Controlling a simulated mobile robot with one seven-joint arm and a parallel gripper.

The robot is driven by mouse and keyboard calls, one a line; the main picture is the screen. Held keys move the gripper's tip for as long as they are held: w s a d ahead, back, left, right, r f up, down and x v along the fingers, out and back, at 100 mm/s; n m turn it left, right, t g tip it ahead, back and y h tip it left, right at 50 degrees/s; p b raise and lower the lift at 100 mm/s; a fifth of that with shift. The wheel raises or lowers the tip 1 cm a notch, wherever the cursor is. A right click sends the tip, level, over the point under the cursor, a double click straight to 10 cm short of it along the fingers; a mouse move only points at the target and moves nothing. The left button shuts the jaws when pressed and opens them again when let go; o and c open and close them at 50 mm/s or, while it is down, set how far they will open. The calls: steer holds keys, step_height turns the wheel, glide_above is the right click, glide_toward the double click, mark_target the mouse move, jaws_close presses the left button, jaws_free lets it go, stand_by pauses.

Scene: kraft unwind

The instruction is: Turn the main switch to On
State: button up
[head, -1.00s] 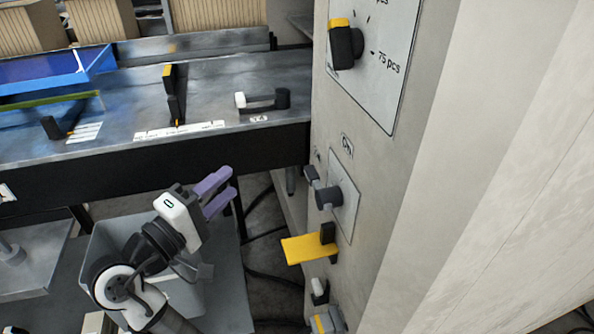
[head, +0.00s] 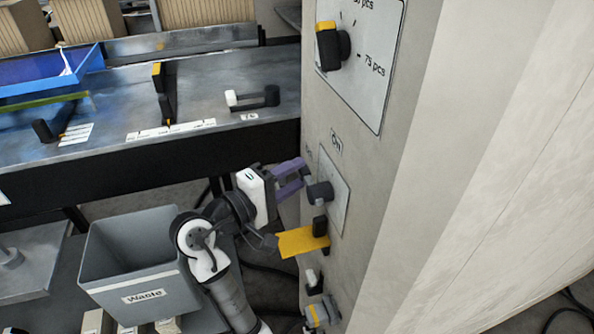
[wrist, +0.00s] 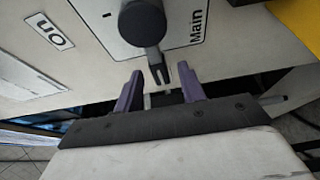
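The main switch is a dark grey knob (head: 320,192) on a pale plate (head: 340,180) on the cabinet's side. In the wrist view the knob (wrist: 143,22) has a narrow handle that points down toward my gripper (wrist: 160,85), away from the "On" label (wrist: 50,32). The "On" label (head: 336,140) is above the plate in the head view. My gripper (head: 303,172) is open, with purple fingers at the switch. The handle's tip shows between the fingers, with a gap on both sides. The fingers partly hide the handle in the head view.
A yellow lever (head: 300,242) sticks out just below the switch. A larger selector knob (head: 330,45) is above it on the cabinet (head: 400,200). The metal bench (head: 210,95) is behind my arm, and a grey waste bin (head: 135,255) stands to the left.

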steer(key=shift+w+d, duration=0.45)
steer(key=shift+d, duration=0.05)
jaws_close()
